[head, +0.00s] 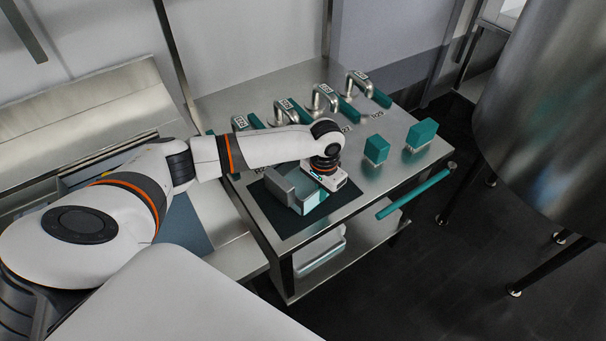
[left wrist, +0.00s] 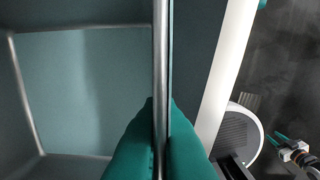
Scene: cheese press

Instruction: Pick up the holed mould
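The mould (head: 281,187), an open metal box with a pale teal inside, sits on a dark mat (head: 282,220) at the near left of the steel cart. No holes can be made out. My left gripper (head: 318,184) reaches down at its right side. In the left wrist view, its teal fingers (left wrist: 160,125) lie on both sides of the mould's wall (left wrist: 161,60), close against it, and look shut on it. My right gripper (left wrist: 277,139) seems to be the small shape at the lower right of that view, its teal fingers apart and empty.
Several metal handles (head: 323,97) with number tags line the cart's back. Two teal blocks (head: 376,149) (head: 422,134) stand at the right. A teal bar (head: 413,196) runs along the cart's side. A pale tray (head: 321,257) is on the lower shelf. A large steel vat (head: 545,110) stands right.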

